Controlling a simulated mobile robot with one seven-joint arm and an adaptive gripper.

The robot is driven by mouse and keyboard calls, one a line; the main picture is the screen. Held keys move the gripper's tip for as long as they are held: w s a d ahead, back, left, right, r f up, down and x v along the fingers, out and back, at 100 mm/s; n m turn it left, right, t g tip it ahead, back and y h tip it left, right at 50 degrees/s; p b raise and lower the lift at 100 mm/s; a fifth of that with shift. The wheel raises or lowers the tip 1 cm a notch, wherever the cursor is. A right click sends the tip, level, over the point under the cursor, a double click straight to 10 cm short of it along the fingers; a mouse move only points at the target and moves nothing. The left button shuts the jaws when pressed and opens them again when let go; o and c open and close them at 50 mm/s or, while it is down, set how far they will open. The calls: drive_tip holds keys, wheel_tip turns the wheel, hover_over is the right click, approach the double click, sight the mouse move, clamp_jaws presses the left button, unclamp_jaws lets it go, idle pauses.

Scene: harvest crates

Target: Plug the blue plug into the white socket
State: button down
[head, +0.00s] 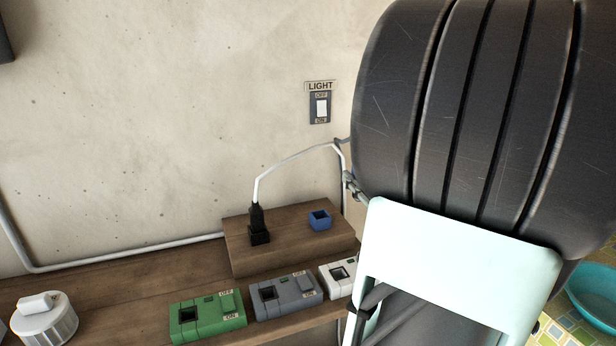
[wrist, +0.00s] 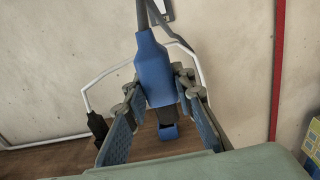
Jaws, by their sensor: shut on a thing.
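The blue plug (wrist: 153,70) stands upright between the fingers of my gripper (wrist: 160,92) in the wrist view, its dark cable rising from the top. The gripper is shut on it. In the head view my arm hides the plug and most of the gripper. The white socket (head: 329,281) sits at the right end of the socket row, at the front of the wooden bench. My arm covers its right part. In the wrist view I cannot make out the white socket.
A blue holder (head: 320,220) stands empty on a raised wooden block (head: 284,262), beside a black plug (head: 257,218) with a white cable. A green socket (head: 207,317) and a grey socket (head: 286,296) lie left of the white one. A light switch (head: 320,107) is on the wall.

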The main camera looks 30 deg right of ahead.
drive_tip(key=shift+r+p, duration=1.25)
drive_tip(key=shift+r, duration=0.55)
drive_tip(key=shift+f, duration=0.1)
